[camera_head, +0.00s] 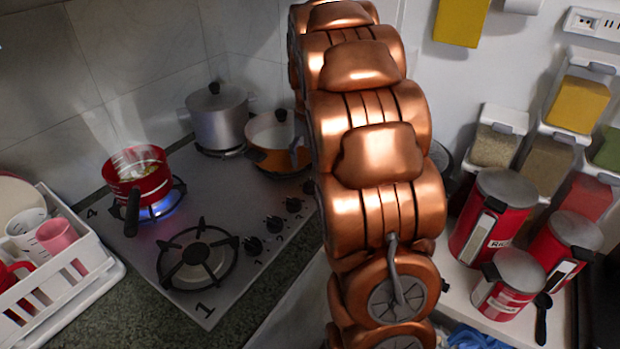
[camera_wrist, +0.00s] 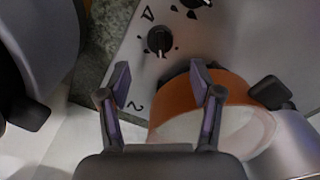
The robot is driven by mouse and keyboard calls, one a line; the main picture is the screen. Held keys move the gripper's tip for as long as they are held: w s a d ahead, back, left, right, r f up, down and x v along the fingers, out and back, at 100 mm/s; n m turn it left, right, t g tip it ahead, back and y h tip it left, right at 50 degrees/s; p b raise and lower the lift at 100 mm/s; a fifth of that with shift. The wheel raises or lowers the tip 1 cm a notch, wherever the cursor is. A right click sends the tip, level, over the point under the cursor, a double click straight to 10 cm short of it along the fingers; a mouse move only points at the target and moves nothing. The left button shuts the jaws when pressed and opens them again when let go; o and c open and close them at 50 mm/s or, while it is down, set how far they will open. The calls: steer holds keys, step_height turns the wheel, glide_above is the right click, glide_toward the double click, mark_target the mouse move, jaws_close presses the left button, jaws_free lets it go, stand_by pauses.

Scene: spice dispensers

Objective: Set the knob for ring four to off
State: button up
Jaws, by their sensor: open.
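The hob (camera_head: 222,260) has a red pot (camera_head: 140,186) on the ring beside the printed 4, with a blue flame (camera_head: 157,208) under it. In the wrist view a round black knob (camera_wrist: 160,40) with a pale pointer line sits beside a mark that looks like a 4. My gripper (camera_wrist: 160,73) is open, its two fingertips apart and empty, just below this knob in the picture. The head view hides my gripper behind my arm.
An orange pan (camera_head: 275,157) and a grey lidded pot (camera_head: 218,116) stand at the back of the hob. The pan (camera_wrist: 225,88) is close to the right fingertip in the wrist view. Red canisters (camera_head: 489,219) stand right, a white dish rack (camera_head: 85,250) left.

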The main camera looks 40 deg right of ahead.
mark_target(310, 182)
steer(key=shift+f+p, duration=0.7)
steer(key=shift+f, duration=2.6)
steer(key=shift+c, duration=0.2)
steer(key=c, duration=1.1)
steer(key=shift+n+b, duration=0.4)
steer(key=shift+f+n+b, duration=0.15)
steer(key=shift+n+b, duration=0.45)
steer(key=n+b, duration=0.2)
steer(key=n, duration=0.1)
steer(key=n+b, duration=0.1)
steer(key=n, duration=0.5)
steer(key=shift+b, duration=0.4)
steer(key=shift+r, duration=0.2)
